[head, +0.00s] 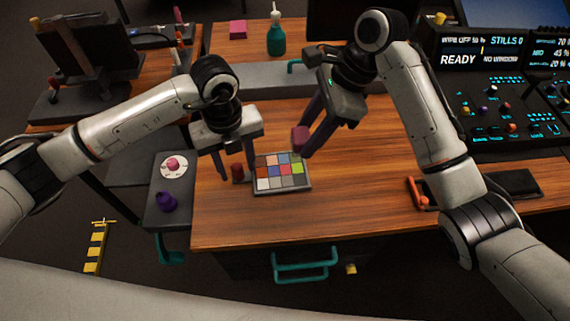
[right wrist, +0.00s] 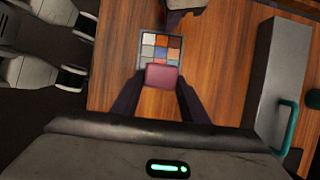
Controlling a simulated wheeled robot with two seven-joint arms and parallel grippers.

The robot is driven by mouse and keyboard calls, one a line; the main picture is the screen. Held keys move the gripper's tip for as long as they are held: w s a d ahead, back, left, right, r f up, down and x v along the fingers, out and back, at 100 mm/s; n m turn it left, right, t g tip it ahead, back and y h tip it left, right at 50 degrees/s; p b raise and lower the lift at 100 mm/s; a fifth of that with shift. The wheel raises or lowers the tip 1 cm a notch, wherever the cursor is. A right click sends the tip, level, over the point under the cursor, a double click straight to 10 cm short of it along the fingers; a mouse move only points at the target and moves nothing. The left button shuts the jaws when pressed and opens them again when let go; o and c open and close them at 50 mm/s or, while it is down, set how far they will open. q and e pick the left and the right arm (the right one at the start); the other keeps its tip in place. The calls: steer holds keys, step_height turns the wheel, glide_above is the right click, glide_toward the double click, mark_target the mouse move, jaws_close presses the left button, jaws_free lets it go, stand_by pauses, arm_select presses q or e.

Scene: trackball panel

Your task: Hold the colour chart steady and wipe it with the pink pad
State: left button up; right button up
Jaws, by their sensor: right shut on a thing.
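The colour chart (head: 284,187), a dark-framed board of coloured squares, lies flat on the wooden desk near its front edge. It also shows in the right wrist view (right wrist: 148,39). My left gripper (head: 237,176) is at the chart's left side, its fingers apart. A small dark red piece (head: 238,173) shows between those fingers, with gaps on both sides; I cannot tell whether it joins the chart. My right gripper (head: 304,147) is shut on the pink pad (head: 300,138), above the chart's back right corner. The pad (right wrist: 161,76) covers part of the chart in the wrist view.
A grey side shelf (head: 155,186) at left holds a pink ball in a white ring (head: 173,164) and a purple item (head: 167,202). A green bottle (head: 276,38) and pink block (head: 238,29) stand behind. A control console (head: 500,105) is right.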

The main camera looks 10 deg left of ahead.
arm_select(q)
step_height(320, 180, up, 12)
stand_by(0.6)
steer(key=o, duration=0.3)
steer(key=shift+r+p, duration=2.1)
steer(key=shift+r, duration=0.95)
arm_select(e)
steer(key=shift+r, duration=2.05)
